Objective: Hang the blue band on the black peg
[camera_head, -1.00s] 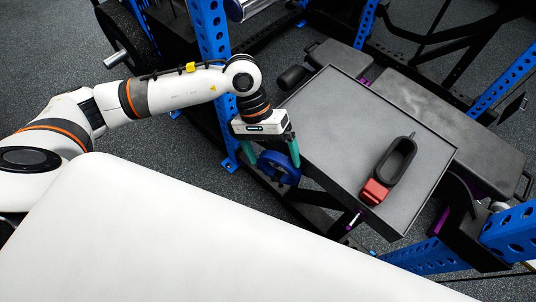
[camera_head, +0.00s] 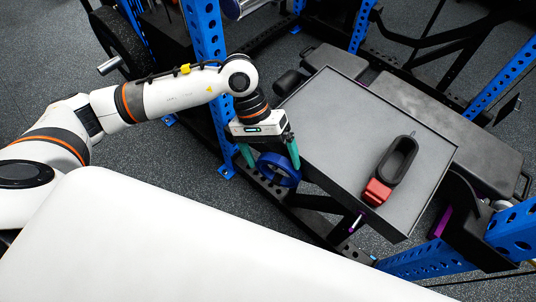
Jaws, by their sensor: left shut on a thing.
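My left gripper (camera_head: 269,153) has two teal fingers and points down beside the left edge of a grey tray-like table. It is shut on the blue band (camera_head: 291,178), a thick ring that hangs between and just below the fingertips. The band is clear of the tabletop, near the dark rack frame. I cannot pick out the black peg with certainty; it may be hidden or among the dark rack parts. My right gripper is not in view.
The grey table (camera_head: 335,125) carries a black oblong holder (camera_head: 396,160) and a red block (camera_head: 377,191) at its right. Blue perforated rack posts (camera_head: 206,35) stand around it. A black bench (camera_head: 440,120) lies behind. A weight plate (camera_head: 122,42) is at upper left.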

